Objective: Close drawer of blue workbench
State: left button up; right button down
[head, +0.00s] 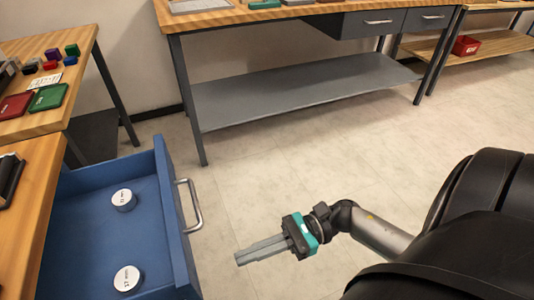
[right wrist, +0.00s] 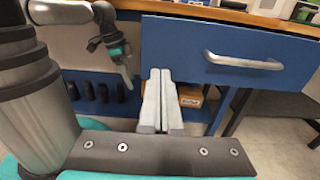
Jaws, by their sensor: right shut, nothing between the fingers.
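The blue drawer (head: 173,216) of the wood-topped blue workbench (right wrist: 283,18) is pulled out at the left of the head view. Its silver handle (head: 190,206) is on the front panel and also shows in the right wrist view (right wrist: 243,61). Two white-topped round pieces (head: 124,200) (head: 128,279) lie inside the drawer. My right gripper (head: 238,259) is shut and empty, to the right of the drawer front and apart from it, pointing left. My left gripper (right wrist: 127,78) shows small at the upper left of the right wrist view; its jaws are unclear.
A grey-legged bench (head: 290,95) with a lower shelf stands at the back. A wooden table (head: 82,72) with small coloured blocks stands at the upper left. Pale floor (head: 300,170) is clear between the drawer and the back bench. A cardboard box (right wrist: 190,97) sits below the drawer.

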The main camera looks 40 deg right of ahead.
aim_at(194, 276)
jog(key=x, duration=0.6)
jog(key=shift+a+f+b, duration=0.1)
jog(key=shift+b, duration=0.2)
jog(key=shift+w+a, duration=0.2)
jog(key=shift+a, duration=0.4)
pick_arm(q)
jog(key=shift+w+r, duration=0.15)
jog(key=shift+r, duration=0.35)
jog(key=shift+w+r, duration=0.15)
jog(key=shift+r, duration=0.35)
jog(key=shift+s+f, duration=0.1)
jog(key=shift+s, duration=0.05)
pick_arm(e)
jog(key=shift+w+a, duration=0.1)
jog(key=shift+a, duration=0.35)
jog(key=b+x, duration=0.2)
jog(key=x, duration=2)
jog(key=shift+w+a+f, duration=0.1)
jog(key=shift+w+a, duration=0.05)
jog(key=shift+a, duration=0.2)
jog(key=shift+w+a, duration=0.1)
jog(key=shift+a, duration=0.3)
pick_arm(q)
jog(key=shift+t, duration=0.5)
notch_tip(194, 276, up, 4)
jog(key=shift+s+d+r, duration=0.1)
pick_arm(e)
jog(key=shift+a, duration=0.1)
